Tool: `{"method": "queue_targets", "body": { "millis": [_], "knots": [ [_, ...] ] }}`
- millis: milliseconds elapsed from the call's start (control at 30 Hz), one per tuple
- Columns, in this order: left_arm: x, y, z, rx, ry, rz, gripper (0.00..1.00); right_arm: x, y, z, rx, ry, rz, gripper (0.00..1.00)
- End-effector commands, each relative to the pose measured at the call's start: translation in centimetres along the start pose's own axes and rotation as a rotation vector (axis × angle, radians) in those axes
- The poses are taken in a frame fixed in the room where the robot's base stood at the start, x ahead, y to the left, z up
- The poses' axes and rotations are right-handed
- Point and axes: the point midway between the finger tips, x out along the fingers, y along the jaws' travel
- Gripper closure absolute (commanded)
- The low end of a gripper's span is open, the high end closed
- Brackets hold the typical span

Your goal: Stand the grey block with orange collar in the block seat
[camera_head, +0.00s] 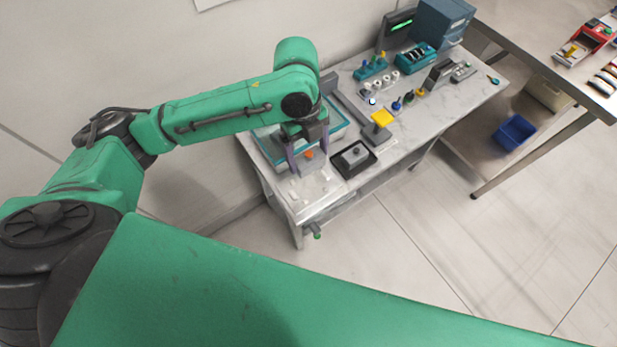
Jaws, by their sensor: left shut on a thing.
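My left gripper (308,155) reaches over the near left end of the marble-topped table, its two purplish fingers pointing down. It is shut on a small grey block with an orange collar (309,155); only the orange patch shows clearly between the fingers. The block is above or at a pale plate (312,190); I cannot tell whether it touches. Just right of the gripper lies a black-rimmed tray (353,159) with a grey piece and a dark knob in it. I cannot tell for sure which fixture is the block seat. My right gripper is out of view.
A teal-edged tray (266,146) lies behind the gripper. A yellow-topped block (382,118), small coloured knobbed pieces (409,98), a teal rack (371,68) and a blue-grey box (443,20) stand farther right. A second table (540,60) is at the right.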

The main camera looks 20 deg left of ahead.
Motion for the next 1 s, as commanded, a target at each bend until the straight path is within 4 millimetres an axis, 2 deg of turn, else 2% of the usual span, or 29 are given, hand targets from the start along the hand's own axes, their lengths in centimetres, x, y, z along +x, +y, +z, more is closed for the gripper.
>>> {"method": "queue_targets", "body": {
  "millis": [33, 133, 433, 533, 833, 867, 1000],
  "knots": [
    [1.6, 0.1, 0.2, -0.003, 0.003, 0.006, 0.73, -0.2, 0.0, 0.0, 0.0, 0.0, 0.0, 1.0],
    [4.5, 0.1, 0.7, -0.003, 0.002, 0.004, 0.73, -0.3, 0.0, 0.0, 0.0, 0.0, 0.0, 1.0],
    [9.9, 0.0, 1.4, -0.003, 0.002, 0.002, 0.73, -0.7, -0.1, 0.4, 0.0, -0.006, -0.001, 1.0],
    [10.8, 0.0, 1.6, -0.002, -0.001, -0.001, 0.73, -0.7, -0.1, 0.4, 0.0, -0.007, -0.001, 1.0],
    [11.1, 0.0, 1.7, -0.003, -0.001, -0.001, 0.73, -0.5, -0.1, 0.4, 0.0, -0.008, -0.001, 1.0],
    [11.1, 0.0, 1.7, -0.003, -0.001, -0.001, 0.02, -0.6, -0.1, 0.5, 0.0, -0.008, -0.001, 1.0],
    [11.0, 0.0, 1.7, -0.003, -0.001, -0.001, 0.0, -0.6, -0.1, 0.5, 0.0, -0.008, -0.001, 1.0]
  ]
}}
